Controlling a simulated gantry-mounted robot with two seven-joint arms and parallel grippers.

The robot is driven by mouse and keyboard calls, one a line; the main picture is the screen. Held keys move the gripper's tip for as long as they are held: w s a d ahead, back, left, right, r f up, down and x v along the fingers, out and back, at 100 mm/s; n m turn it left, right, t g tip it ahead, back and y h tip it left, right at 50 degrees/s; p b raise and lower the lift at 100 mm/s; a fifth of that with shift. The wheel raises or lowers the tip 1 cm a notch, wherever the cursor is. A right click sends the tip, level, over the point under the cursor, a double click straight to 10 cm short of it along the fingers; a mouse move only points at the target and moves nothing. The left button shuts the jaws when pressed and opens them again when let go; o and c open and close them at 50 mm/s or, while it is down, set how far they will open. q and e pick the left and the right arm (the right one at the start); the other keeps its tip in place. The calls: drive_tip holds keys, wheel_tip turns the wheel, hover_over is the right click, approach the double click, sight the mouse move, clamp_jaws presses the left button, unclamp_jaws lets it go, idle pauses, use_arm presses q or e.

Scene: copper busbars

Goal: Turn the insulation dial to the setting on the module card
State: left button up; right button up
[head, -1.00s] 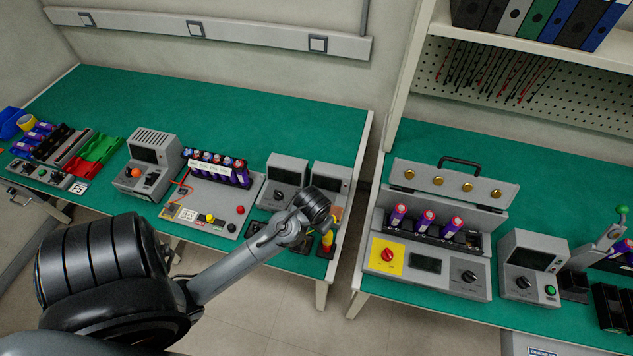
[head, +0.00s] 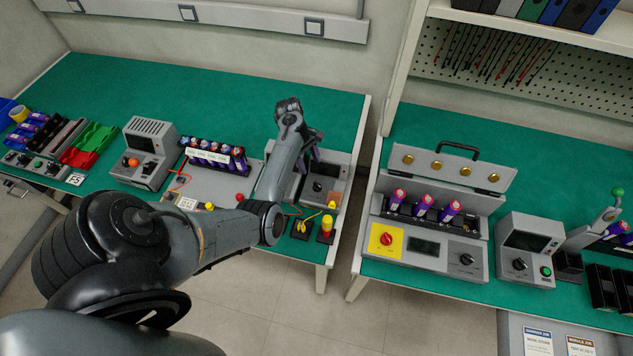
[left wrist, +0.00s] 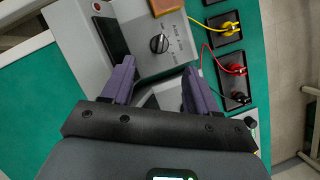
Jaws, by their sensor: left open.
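In the left wrist view the purple fingers (left wrist: 159,68) are open and empty. A black dial (left wrist: 159,44) with a pale pointer line sits on a grey tester face just beyond the fingertips, apart from them. The dial's markings are too small to read. A white card (head: 187,203) lies on the battery panel; its text is unreadable, and I cannot tell if it is the module card. My right gripper is not in view.
Yellow, red and black plugs (left wrist: 234,68) with leads sit beside the tester. An orange-brown block (left wrist: 166,5) is near the dial. A panel with several purple cells (head: 215,155) stands left. A gap separates this bench from the right one, which holds a grey case (head: 425,255).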

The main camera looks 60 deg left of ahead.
sight(317, 184)
use_arm(q)
drive_tip(key=b+x, duration=0.1)
drive_tip(key=x, duration=0.7)
drive_tip(key=shift+x, duration=1)
drive_tip(key=c, duration=1)
